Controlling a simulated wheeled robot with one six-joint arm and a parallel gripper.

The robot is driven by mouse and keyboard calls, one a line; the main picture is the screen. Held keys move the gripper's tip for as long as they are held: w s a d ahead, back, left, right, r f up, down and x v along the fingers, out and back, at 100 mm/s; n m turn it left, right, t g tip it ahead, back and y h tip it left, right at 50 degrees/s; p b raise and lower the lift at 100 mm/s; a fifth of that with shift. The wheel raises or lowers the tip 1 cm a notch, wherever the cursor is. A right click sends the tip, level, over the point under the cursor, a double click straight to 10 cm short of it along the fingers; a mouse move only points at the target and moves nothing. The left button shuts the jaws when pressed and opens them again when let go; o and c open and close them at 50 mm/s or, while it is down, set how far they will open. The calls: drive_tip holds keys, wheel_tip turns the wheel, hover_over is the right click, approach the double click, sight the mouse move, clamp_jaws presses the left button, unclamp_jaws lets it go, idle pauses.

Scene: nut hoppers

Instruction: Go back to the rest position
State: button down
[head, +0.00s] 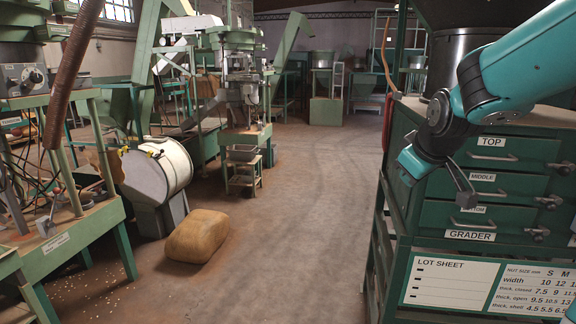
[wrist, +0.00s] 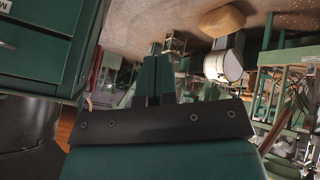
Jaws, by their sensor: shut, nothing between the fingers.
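My gripper (head: 466,200) hangs at the end of my teal arm at the right of the head view. It is in front of the green drawer cabinet (head: 425,214), by the left end of the drawers labelled TOP, MIDDLE and a partly covered one. The gripper is shut and holds nothing. In the wrist view my gripper (wrist: 155,50) points up the picture, its fingers close together. That view is turned over, with the floor at the top. I cannot tell whether the fingertips touch the drawer fronts.
A lot sheet board (head: 450,286) is on the cabinet's lower front. A tan sack (head: 197,236) lies on the floor beside a white drum (head: 158,171). Green machines and a bench (head: 75,236) stand at the left. The floor aisle (head: 310,200) between is clear.

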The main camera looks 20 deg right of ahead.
drive_tip(key=s+a+n+g+y+p, duration=0.1)
drive_tip(key=s+a+n+y, duration=0.15)
drive_tip(key=a, duration=0.75)
drive_tip(key=s+a+n+g+y+p, duration=0.1)
drive_tip(key=s+a+y+p, duration=0.15)
drive_tip(key=a, duration=0.85)
drive_tip(key=s+a+n+g+y+p, duration=0.1)
drive_tip(key=s+a+g, duration=0.3)
drive_tip(key=s+a, duration=0.6)
drive_tip(key=shift+s+r+n+g+y, duration=0.4)
drive_tip(key=shift+s+n+y, duration=0.15)
drive_tip(key=shift+y, duration=0.25)
